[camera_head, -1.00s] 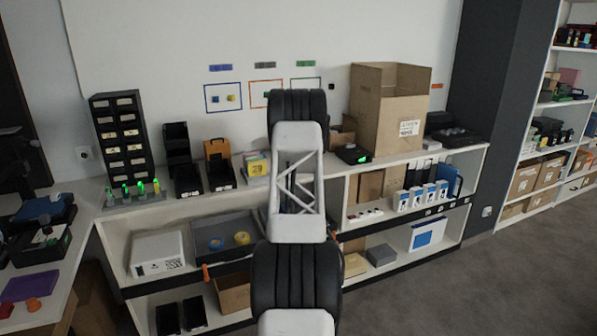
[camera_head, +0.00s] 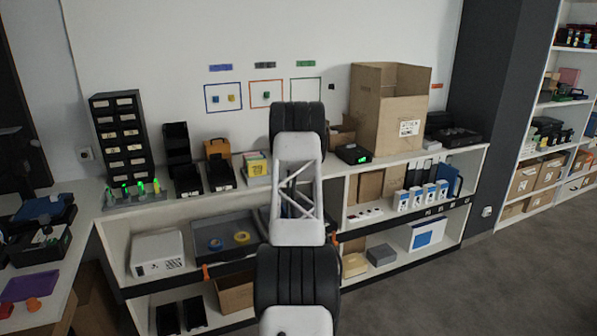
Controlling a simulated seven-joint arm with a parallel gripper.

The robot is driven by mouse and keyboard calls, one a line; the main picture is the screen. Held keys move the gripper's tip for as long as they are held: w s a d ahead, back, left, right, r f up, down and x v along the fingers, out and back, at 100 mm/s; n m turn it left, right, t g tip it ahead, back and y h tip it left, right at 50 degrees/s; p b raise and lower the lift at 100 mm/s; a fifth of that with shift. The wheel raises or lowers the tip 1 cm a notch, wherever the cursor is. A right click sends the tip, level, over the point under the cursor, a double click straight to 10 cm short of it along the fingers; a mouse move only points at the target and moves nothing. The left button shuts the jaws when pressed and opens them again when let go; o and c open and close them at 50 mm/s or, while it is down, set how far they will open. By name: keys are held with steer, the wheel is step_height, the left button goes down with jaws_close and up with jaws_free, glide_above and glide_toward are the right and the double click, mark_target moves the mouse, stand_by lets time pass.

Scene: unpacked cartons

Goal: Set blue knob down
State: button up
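No blue knob can be made out for certain. A small blue piece (camera_head: 214,99) shows beside a yellow piece (camera_head: 231,98) inside the blue outlined square on the wall. A round blue thing (camera_head: 215,244) lies left of a yellow ring-like thing (camera_head: 241,237) in the grey tray (camera_head: 222,222) on the shelf below the counter. My arm stands upright in the middle of the picture. My gripper is hidden behind it, so what it holds cannot be seen.
A tall open carton (camera_head: 392,125) stands on the counter right of my arm. Black bins (camera_head: 221,175), a drawer tower (camera_head: 121,137) and a board with green lights (camera_head: 134,195) stand to the left. My arm hides the counter's middle.

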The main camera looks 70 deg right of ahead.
steer(key=c, duration=0.8)
steer(key=shift+f, duration=0.1)
jaws_close()
steer(key=shift+a+r, duration=0.1)
steer(key=shift+r, duration=1.75)
steer(key=s+a, duration=0.3)
steer(key=a, duration=0.4)
steer(key=s+a+r, duration=0.1)
steer(key=s+a, duration=0.2)
steer(key=a, duration=0.4)
steer(key=shift+a+r, duration=0.25)
steer(key=shift+s, duration=0.15)
